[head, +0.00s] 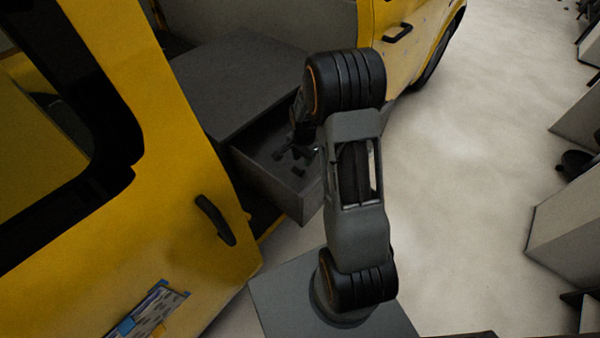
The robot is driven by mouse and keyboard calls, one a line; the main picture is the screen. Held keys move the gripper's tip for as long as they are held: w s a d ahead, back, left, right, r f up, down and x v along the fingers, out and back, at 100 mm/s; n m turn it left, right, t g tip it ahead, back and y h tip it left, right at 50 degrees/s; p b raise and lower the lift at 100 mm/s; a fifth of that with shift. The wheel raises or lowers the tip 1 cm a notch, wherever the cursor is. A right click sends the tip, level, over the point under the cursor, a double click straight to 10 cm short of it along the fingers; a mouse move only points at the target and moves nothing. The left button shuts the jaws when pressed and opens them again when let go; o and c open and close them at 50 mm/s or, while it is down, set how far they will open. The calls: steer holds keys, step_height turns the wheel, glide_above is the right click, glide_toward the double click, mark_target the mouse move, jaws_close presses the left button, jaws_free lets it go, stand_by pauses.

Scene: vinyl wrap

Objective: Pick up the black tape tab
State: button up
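My gripper (299,152) reaches down into an open grey drawer (278,190) beside the yellow vehicle. It is small and dark in the head view, and my arm partly covers it. I cannot tell whether its fingers are open or shut. Small dark shapes (298,167) show on the drawer floor just under and beside the gripper. One of them may be the black tape tab, but they are too small and dark to tell apart. I cannot see whether the gripper touches any of them.
A dark grey cabinet top (235,85) lies behind the drawer. The yellow door (175,190) with a black handle (215,220) stands open at the left. The drawer's walls surround the gripper closely. Pale floor (470,150) is open on the right, with light boxes (570,235) at the far edge.

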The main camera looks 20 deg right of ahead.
mark_target(304, 170)
steer(key=shift+s+f, duration=0.1)
steer(key=shift+f, duration=2.95)
jaws_close()
